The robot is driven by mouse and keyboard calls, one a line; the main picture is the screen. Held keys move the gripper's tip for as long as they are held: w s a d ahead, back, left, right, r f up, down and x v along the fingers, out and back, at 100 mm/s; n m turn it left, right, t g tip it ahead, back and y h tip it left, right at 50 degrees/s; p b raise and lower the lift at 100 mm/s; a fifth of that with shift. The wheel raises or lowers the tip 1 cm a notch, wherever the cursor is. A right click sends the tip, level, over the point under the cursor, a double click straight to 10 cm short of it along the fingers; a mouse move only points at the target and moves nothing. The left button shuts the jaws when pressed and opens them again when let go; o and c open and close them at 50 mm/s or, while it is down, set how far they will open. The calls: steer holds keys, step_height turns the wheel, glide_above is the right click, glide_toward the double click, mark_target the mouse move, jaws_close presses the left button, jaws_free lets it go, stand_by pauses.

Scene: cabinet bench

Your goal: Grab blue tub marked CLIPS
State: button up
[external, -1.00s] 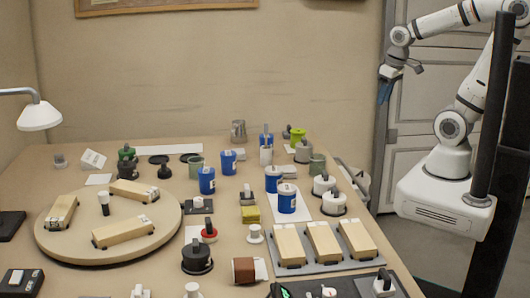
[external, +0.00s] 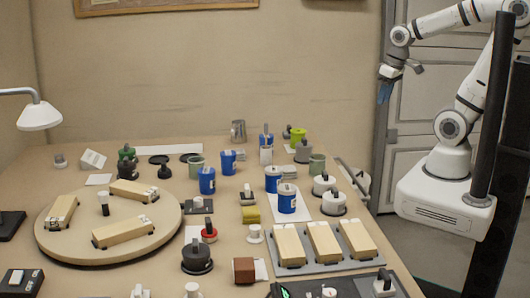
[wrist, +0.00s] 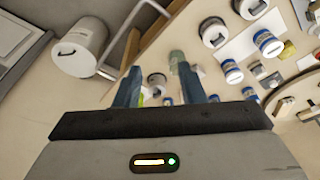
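Several blue tubs with white labels stand on the bench; the lettering is too small to read, so I cannot tell which is marked CLIPS. In the external view there is one left of centre (external: 207,181), one behind it (external: 228,162), one right of centre (external: 272,179), one in front of that on a white sheet (external: 287,204), and one at the back (external: 266,140). Some show in the wrist view, including one at the right (wrist: 268,44). My gripper (external: 385,91) is raised beyond the bench's right side, apart from the tubs. In the wrist view its fingers (wrist: 160,87) are apart and empty.
A round wooden board (external: 80,248) with pale blocks fills the left. A grey tray (external: 325,263) with pale blocks lies at the front right. White-lidded jars (external: 333,203) stand beside the tubs. A lamp (external: 38,115) overhangs the left edge. Small items crowd the bench.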

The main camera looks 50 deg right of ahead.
stand_by(0.3)
steer(key=o, duration=0.9)
steer(key=shift+w, duration=0.1)
steer(key=w+a+f+t+b, duration=0.1)
steer(key=w+a+b, duration=0.15)
steer(key=w, duration=0.55)
steer(key=w+a+b, duration=0.2)
steer(key=w+a, duration=0.1)
steer(key=w, duration=0.4)
steer(key=n+t+y+b, duration=0.1)
steer(key=n+t+b, duration=0.15)
steer(key=b, duration=0.55)
glide_toward(209, 171)
steer(key=x, duration=0.4)
steer(key=shift+w+a+f, duration=0.15)
steer(key=shift+w+f, duration=0.05)
steer(key=shift+w, duration=0.05)
steer(key=shift+w+a+f, duration=0.15)
steer(key=shift+f, duration=0.15)
steer(key=shift+d+x, duration=0.15)
steer(key=shift+x, duration=1.6)
steer(key=shift+d+x, duration=0.15)
steer(key=shift+x, duration=1.65)
